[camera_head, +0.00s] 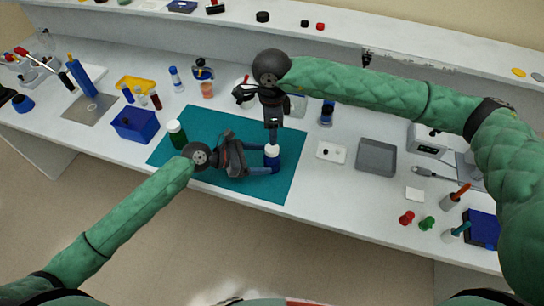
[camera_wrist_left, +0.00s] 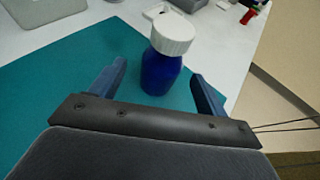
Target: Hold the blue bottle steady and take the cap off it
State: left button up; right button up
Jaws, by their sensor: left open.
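The blue bottle (camera_head: 272,164) stands upright on the teal mat (camera_head: 290,185), with a white ribbed cap (camera_head: 271,150) on it. My left gripper (camera_head: 263,162) is open, low over the mat. In the left wrist view the bottle (camera_wrist_left: 160,74) stands between and slightly beyond its two blue fingertips (camera_wrist_left: 158,72), with gaps at both sides. The cap (camera_wrist_left: 172,33) sits on the bottle there. My right gripper (camera_head: 273,130) points down above and behind the cap in the head view. Its fingers overlap in this view, so their opening is unclear. It is not in the left wrist view.
A bottle with a white cap and green body (camera_head: 176,134) stands at the mat's left edge. A blue box (camera_head: 135,125) is farther left. A white plate (camera_head: 331,152) and a grey tray (camera_head: 376,158) lie right of the mat. The mat's front right is clear.

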aim_at(277, 159)
pick_arm(q)
jog(key=x, duration=0.5)
jog(key=shift+w+d+f, duration=0.1)
jog(key=shift+d, duration=0.5)
pick_arm(e)
jog(key=shift+s+r, duration=0.1)
jog(key=shift+s, duration=0.1)
pick_arm(q)
jog(key=shift+f, duration=0.1)
pick_arm(e)
jog(key=shift+w, duration=0.1)
